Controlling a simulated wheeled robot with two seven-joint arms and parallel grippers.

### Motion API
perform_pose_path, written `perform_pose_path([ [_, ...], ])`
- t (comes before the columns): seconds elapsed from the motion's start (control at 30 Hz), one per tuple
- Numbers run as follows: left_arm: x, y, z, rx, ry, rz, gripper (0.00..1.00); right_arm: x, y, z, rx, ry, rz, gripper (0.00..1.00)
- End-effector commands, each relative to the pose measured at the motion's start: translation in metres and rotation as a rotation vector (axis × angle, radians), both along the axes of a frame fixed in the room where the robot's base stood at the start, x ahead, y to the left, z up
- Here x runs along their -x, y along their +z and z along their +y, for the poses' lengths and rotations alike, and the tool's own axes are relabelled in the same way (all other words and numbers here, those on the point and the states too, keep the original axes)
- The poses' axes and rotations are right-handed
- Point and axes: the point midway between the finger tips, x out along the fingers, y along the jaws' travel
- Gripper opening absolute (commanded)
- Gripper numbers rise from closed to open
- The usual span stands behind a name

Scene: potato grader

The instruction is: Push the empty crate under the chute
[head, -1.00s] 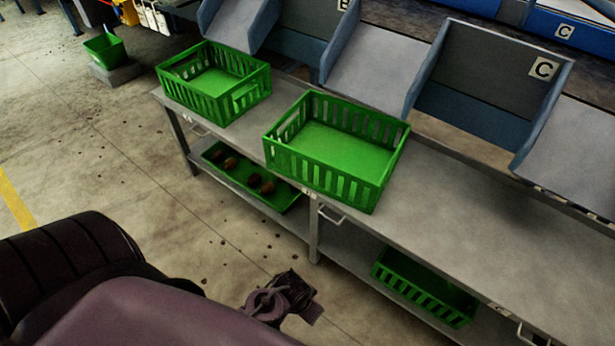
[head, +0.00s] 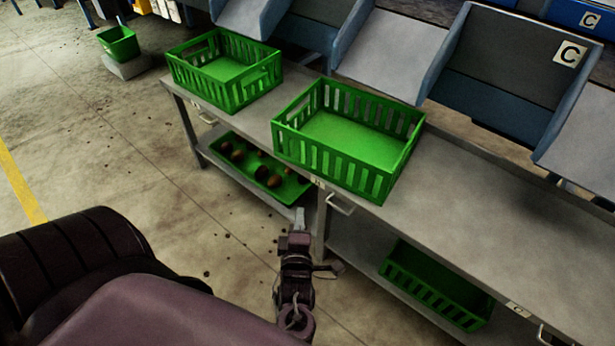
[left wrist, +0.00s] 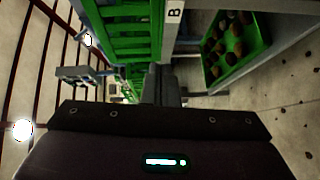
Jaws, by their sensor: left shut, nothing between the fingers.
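An empty green crate (head: 350,140) with slatted sides stands on the grey bench, near its front edge at the picture's middle. A second empty green crate (head: 225,70) stands on the bench farther left. Sloping grey chutes (head: 393,52) line the bench's back; a panel at the upper right bears the letter C (head: 570,53). My left gripper (head: 300,218) is shut and empty, in front of the bench and below the middle crate, apart from it. Its fingers (left wrist: 164,82) also show in the left wrist view, with green slats at upper left. My right gripper is not in view.
On the lower shelf lie a green tray (head: 228,161) with several potatoes and another green crate (head: 436,287). Handles (head: 340,204) stick out from the bench front. The bench top right of the middle crate is clear. A green bin (head: 118,42) stands far left.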

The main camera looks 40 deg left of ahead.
Motion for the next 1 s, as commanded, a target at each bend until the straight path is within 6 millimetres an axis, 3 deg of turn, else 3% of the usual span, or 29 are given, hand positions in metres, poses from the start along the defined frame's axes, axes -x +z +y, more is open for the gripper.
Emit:
perform_pose_path([
  [0.13,0.004,0.012,0.006,0.025,0.040,-0.114,0.00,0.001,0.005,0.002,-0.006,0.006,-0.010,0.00],
  [0.27,-0.006,0.014,0.014,0.026,0.043,-0.126,0.00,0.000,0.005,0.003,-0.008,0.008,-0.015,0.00],
  [0.7,-0.078,0.014,0.066,0.023,0.041,-0.124,0.00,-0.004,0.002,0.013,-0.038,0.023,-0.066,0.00],
  [1.0,-0.112,0.013,0.059,0.027,0.041,-0.121,0.00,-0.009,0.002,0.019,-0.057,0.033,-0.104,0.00],
])
